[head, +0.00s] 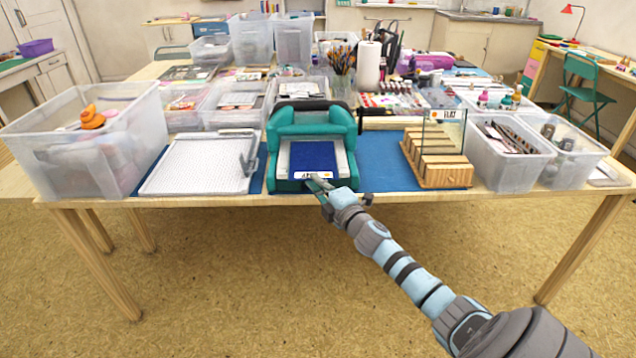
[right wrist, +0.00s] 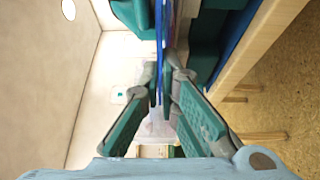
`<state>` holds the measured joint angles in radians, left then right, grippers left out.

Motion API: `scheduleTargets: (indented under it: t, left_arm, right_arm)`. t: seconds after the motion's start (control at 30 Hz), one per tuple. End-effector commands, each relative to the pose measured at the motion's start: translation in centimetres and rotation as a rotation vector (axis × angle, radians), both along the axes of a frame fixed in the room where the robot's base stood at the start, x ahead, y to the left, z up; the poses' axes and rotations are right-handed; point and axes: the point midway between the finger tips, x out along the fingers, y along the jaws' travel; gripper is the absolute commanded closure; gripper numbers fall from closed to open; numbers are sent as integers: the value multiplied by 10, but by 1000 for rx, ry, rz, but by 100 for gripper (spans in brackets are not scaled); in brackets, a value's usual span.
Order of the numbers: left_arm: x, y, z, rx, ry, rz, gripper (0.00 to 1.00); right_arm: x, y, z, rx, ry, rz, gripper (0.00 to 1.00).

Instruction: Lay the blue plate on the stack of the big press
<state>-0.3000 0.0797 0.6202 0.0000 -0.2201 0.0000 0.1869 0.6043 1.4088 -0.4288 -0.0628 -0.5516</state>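The big press (head: 345,118) is teal with a dark roller bar on top and stands at the table's front edge. A pale stack (head: 343,165) lies in its mouth. The blue plate (head: 313,156), with a white label strip at its front, lies flat over this stack; I cannot tell whether it touches it. My right gripper (head: 317,183) is at the plate's front edge. In the right wrist view, its fingers (right wrist: 163,85) are closed about the thin plate (right wrist: 159,30), seen edge-on. My left gripper is not in view.
A white gridded trimmer (head: 195,165) lies left of the press. A wooden slotted rack (head: 435,165) holding a clear plate stands to the right. Clear bins (head: 100,150) flank the work area. Blue mat (head: 385,160) lies bare between press and rack.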

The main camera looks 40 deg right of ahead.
Motion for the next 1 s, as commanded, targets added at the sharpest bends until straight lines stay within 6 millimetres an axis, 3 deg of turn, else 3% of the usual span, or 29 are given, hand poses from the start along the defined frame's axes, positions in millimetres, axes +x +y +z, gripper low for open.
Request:
scheduleTargets:
  t: [0.53, 0.7, 1.0]
  left_arm:
    - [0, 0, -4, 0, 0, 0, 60]
    - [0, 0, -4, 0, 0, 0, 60]
    - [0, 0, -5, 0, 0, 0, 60]
  right_arm:
    - [0, 0, -5, 0, 0, 0, 100]
    - [0, 0, -5, 0, 0, 0, 72]
    - [-1, 0, -5, 0, 1, 0, 72]
